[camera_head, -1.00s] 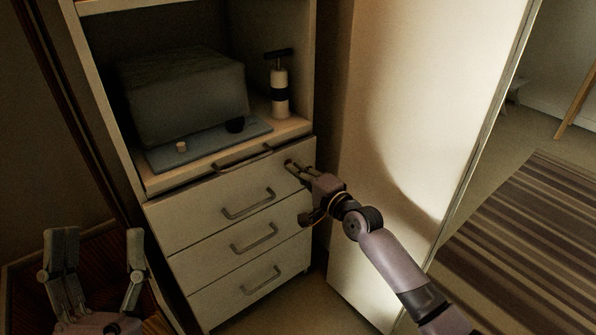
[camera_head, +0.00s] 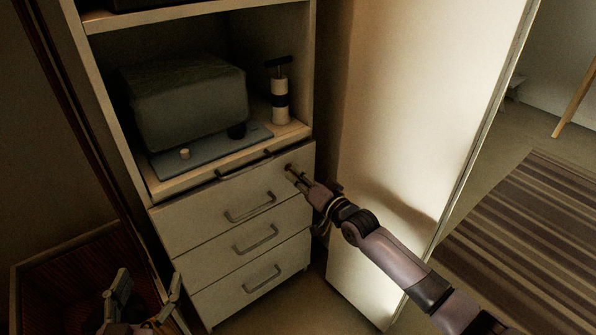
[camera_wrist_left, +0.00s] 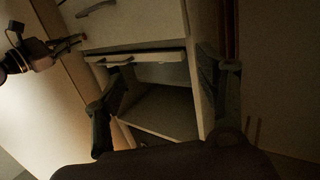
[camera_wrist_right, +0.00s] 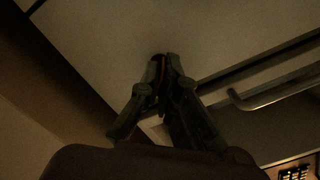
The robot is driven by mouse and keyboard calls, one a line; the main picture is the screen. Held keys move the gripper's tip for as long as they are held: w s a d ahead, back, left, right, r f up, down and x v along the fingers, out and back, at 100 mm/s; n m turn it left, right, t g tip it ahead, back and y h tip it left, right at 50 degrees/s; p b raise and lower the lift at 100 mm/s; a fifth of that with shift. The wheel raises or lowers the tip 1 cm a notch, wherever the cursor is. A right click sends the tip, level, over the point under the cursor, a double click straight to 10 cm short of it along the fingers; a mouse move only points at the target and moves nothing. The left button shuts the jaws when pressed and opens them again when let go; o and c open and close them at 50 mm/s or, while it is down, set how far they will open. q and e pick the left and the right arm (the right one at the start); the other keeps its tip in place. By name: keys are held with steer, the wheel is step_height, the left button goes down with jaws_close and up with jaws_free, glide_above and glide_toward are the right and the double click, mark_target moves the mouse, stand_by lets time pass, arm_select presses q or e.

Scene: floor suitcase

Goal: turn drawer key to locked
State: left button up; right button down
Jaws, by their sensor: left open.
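The drawer key is hard to make out. My right gripper (camera_head: 291,172) reaches the upper right corner of the pale top drawer front (camera_head: 210,208), where its fingertips cover the lock. In the right wrist view its two fingers (camera_wrist_right: 165,62) are close together, with a thin reddish-orange sliver between the tips that looks like the key. How far the key is turned cannot be seen. My left gripper (camera_head: 147,285) is open and empty at the lower left, away from the drawers; its spread fingers also show in the left wrist view (camera_wrist_left: 158,95).
Drawer handles (camera_head: 255,238) stick out below. A thin pull-out board with a handle (camera_head: 245,166) lies above the top drawer. The shelf holds a grey-green box (camera_head: 190,105) and a pump bottle (camera_head: 280,95). A pale door panel (camera_head: 410,120) stands close on the right.

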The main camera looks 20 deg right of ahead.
arm_select(q)
steer(key=s+a+f+g+y+p, duration=0.1)
steer(key=s+a+f+g+p, duration=0.1)
steer(key=s+f+g, duration=0.4)
steer(key=s+a+f+g+y+p, duration=0.2)
steer(key=s+a+f+g, duration=0.2)
steer(key=s+f+g, duration=0.2)
steer(key=shift+s+f+n, duration=0.3)
steer(key=shift+s+f, duration=0.8)
steer(key=shift+s, duration=0.6)
arm_select(e)
steer(key=shift+n, duration=4.3)
steer(key=c, duration=2.3)
jaws_free()
steer(key=o, duration=0.5)
steer(key=shift+c, duration=0.2)
steer(key=v, duration=1.2)
